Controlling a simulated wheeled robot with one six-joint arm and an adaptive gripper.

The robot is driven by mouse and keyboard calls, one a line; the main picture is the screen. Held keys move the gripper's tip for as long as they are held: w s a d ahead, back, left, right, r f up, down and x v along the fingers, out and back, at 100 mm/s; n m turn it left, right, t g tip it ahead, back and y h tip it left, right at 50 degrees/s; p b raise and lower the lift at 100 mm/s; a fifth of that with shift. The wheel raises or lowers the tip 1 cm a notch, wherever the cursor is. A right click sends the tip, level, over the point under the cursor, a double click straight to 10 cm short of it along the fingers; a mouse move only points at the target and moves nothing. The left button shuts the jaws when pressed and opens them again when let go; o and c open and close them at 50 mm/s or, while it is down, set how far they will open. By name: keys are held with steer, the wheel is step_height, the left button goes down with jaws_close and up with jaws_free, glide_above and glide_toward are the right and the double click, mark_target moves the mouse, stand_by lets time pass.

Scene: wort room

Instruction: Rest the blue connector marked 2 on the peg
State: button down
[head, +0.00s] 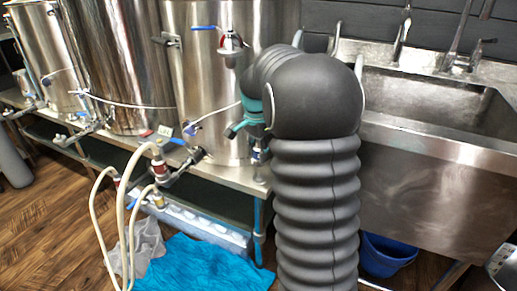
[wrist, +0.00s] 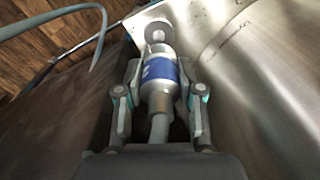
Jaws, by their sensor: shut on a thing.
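In the wrist view a silver connector with a blue band (wrist: 160,70) and a pale mark, not clearly readable, lies between the fingers of my gripper (wrist: 161,82). The fingers are shut on it. A grey hose (wrist: 160,128) runs from its near end towards my palm. A round metal end (wrist: 157,33) shows at its far end; I cannot tell whether it is part of the connector or of something behind. In the head view my gripper (head: 246,126) is partly hidden by my dark arm, beside the right kettle. I cannot pick out the peg with certainty.
Several steel kettles (head: 205,85) stand on a metal bench (head: 228,176) with valves and pale hoses (head: 125,205) at its front. A steel sink (head: 435,105) is on the right. A blue cloth (head: 205,265) and a blue bucket (head: 388,255) are on the floor.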

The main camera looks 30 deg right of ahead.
mark_target(259, 174)
steer(key=shift+f+b, duration=1.6)
steer(key=shift+f, duration=1.2)
steer(key=shift+f, duration=0.15)
steer(key=c, duration=0.6)
jaws_free()
steer(key=shift+c, duration=0.2)
steer(key=r, duration=0.7)
steer(key=shift+s+a+r, duration=0.1)
steer(key=shift+a+r, duration=0.1)
steer(key=shift+r, duration=0.1)
